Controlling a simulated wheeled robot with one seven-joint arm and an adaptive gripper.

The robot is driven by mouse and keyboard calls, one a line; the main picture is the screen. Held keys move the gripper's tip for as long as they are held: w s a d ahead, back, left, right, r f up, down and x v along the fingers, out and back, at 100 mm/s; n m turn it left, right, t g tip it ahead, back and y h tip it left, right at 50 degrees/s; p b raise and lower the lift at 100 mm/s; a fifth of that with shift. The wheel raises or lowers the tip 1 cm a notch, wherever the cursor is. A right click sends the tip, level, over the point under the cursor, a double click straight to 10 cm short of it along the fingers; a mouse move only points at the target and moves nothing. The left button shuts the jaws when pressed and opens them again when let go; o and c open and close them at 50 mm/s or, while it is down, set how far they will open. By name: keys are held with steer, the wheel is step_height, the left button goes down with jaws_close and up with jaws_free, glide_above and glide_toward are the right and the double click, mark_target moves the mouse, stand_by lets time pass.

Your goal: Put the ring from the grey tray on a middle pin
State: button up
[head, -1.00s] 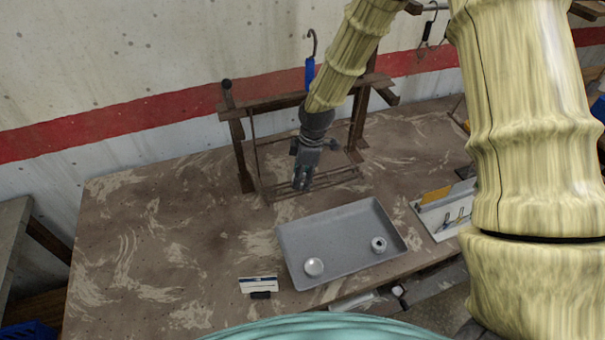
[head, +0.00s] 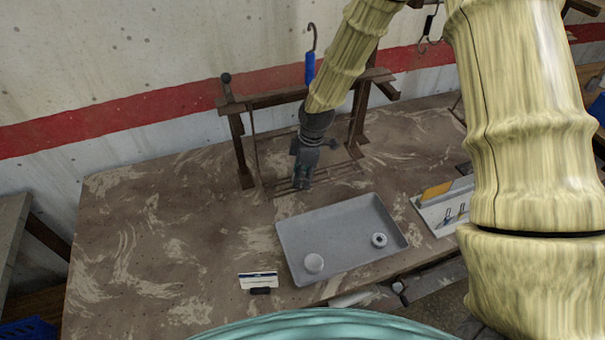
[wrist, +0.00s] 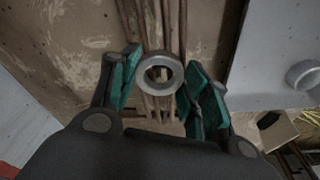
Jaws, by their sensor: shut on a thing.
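My gripper (head: 302,182) is over the lower rods of a brown rack (head: 240,150), behind the tray. In the wrist view its green-padded fingers (wrist: 160,80) are shut on a grey metal ring (wrist: 159,73), held at the fingertips with its hole facing the camera. The ring cannot be made out in the head view. The grey tray (head: 335,215) lies in front of the rack. I cannot clearly make out a middle pin.
A small card on a dark stand (head: 259,281) is left of the tray. A white box with tools (head: 447,208) stands to its right. A blue-handled hook (head: 310,65) rises behind the rack's top bar. The table's left side is clear.

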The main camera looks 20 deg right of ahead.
steer(key=o, duration=1.1)
step_height(320, 180, up, 12)
steer(key=d, duration=0.1)
steer(key=shift+s+d, duration=0.3)
steer(key=shift+d, duration=0.05)
